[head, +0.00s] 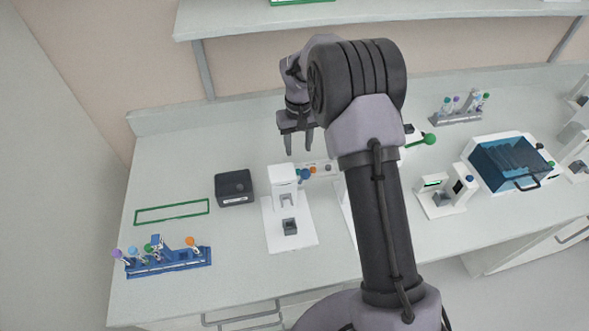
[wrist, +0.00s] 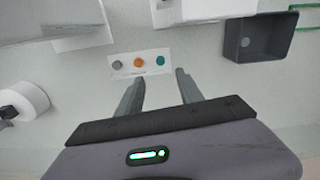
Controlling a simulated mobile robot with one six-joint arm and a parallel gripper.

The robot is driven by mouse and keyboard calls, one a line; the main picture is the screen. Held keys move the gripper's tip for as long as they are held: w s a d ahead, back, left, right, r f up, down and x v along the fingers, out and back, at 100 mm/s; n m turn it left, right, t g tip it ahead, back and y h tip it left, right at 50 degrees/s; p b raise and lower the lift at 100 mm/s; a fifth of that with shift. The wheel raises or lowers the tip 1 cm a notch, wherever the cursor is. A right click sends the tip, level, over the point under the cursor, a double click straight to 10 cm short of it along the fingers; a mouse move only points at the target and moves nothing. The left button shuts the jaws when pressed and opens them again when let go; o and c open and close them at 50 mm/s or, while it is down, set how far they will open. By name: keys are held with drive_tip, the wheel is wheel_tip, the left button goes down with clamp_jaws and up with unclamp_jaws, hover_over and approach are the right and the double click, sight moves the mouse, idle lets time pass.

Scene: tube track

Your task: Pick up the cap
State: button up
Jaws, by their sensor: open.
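My gripper (head: 298,150) is open and empty, fingers pointing down above the back of the bench. In the wrist view its two fingers (wrist: 160,76) are apart with nothing between them. Beyond the fingertips lies a small white plate (wrist: 125,73) bearing a grey round piece (wrist: 117,65), an orange cap (wrist: 138,62) and a teal-blue cap (wrist: 160,61). The blue cap lies nearest the line between the fingers. In the head view the blue cap (head: 304,174) and orange cap (head: 312,170) show behind the white device. Which cap is meant cannot be told.
A white device (head: 283,175) stands in front of the plate, a dark box (head: 234,188) to its left. A blue rack (head: 180,260) holds several capped tubes at front left. A blue-lidded machine (head: 505,165) stands right. A shelf (head: 380,15) overhangs the back.

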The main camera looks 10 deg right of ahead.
hover_over(298, 171)
wheel_tip(298, 171, down, 5)
drive_tip(key=shift+w+f+b, duration=0.1)
drive_tip(key=shift+f+b, duration=0.1)
drive_tip(key=shift+b, duration=0.2)
drive_tip(key=f+b, duration=0.1)
drive_tip(key=f, duration=0.4)
drive_tip(key=shift+s+f, duration=0.2)
drive_tip(key=shift+r, duration=0.1)
clamp_jaws()
